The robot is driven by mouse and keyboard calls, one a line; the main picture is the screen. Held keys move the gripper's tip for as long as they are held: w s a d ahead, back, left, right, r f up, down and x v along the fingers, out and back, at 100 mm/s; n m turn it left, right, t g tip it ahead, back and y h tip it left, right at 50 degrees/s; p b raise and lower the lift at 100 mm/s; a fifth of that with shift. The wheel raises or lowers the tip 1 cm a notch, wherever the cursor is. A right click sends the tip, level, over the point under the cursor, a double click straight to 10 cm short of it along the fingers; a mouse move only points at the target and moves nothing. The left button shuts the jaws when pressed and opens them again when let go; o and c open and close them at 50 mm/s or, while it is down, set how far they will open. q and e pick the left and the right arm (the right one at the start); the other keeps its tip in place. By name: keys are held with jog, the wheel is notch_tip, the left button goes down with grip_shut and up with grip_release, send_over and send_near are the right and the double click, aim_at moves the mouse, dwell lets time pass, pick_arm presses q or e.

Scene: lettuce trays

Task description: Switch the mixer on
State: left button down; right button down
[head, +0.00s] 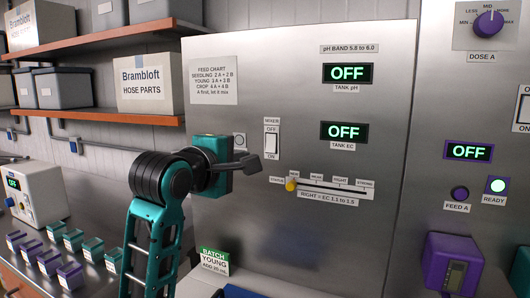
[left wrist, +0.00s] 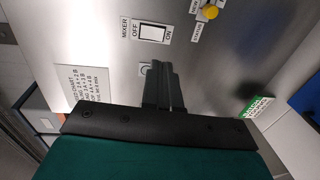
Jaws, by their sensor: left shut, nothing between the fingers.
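The mixer switch (head: 271,142) is a white rocker in a dark frame on the steel panel, with OFF above it and ON below. It also shows in the left wrist view (left wrist: 152,33), turned sideways. I cannot tell for certain which side is pressed. My left gripper (head: 250,164) is shut and empty, its fingertips just below and left of the switch in the head view. In the left wrist view the closed fingers (left wrist: 161,70) point toward the panel below the switch, apart from it in the picture. My right gripper is not in view.
A slider with a yellow knob (head: 291,185) is right of my left gripper. Displays for tank pH (head: 347,73) and tank EC (head: 344,131) read OFF. A small round fitting (head: 239,141) is left of the switch. Purple and teal blocks (head: 70,274) stand on the counter at left.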

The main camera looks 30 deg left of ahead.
aim_at(270, 150)
pick_arm(q)
jog(key=w, duration=0.4)
jog(key=w+f, duration=0.1)
jog(key=w, duration=0.3)
jog(key=w+p, duration=0.1)
jog(key=w, duration=0.3)
jog(key=shift+w+a+f, duration=0.3)
jog(key=shift+w+a, duration=0.05)
jog(key=shift+w+f+t+b, duration=0.15)
jog(key=shift+f+t+b, duration=0.2)
jog(key=shift+b, duration=0.45)
jog(key=shift+r, duration=0.3)
